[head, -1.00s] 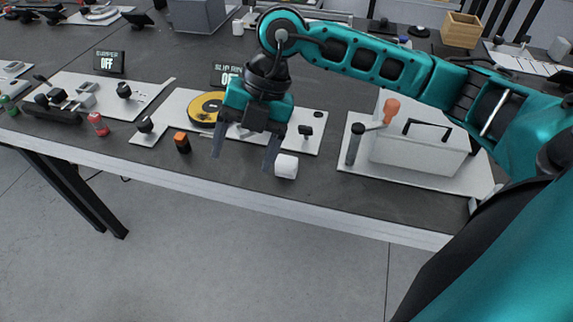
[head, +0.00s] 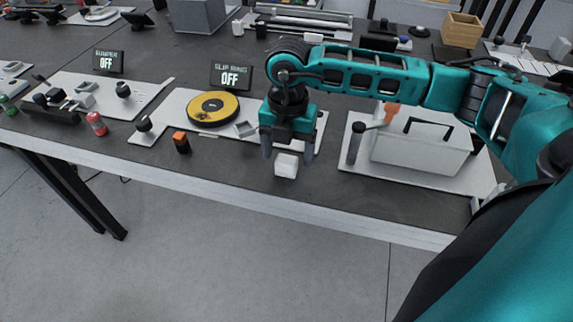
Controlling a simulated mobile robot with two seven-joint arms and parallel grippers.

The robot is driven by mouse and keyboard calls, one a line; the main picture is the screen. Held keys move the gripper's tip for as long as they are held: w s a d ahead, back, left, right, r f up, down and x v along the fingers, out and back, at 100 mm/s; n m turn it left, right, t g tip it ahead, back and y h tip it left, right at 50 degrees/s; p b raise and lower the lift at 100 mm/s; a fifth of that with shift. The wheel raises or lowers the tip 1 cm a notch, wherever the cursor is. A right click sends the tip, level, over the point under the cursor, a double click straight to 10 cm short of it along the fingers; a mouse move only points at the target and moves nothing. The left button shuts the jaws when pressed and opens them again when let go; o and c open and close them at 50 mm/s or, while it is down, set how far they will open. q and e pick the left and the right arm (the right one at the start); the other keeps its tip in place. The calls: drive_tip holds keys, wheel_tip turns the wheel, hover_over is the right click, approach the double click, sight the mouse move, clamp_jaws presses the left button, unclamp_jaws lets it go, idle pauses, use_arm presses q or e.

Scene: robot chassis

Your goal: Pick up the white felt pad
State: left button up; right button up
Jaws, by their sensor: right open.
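The white felt pad (head: 286,165) is a small white block on the dark table near its front edge. My right gripper (head: 287,154) is open, fingers pointing down, one on each side of the pad in the picture. I cannot tell from this view whether the fingertips are level with the pad or still above and behind it. The pad shows whole between the fingers. My left gripper is not in view.
A yellow disc (head: 213,107) on a white plate lies left, behind the gripper. A grey box with a black handle (head: 421,148) sits right. The table's front edge (head: 230,187) is close to the pad.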

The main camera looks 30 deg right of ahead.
sight(286, 159)
drive_tip(key=f, duration=0.3)
drive_tip(key=shift+w+f, duration=0.2)
drive_tip(key=shift+f, duration=0.15)
drive_tip(key=c, duration=1)
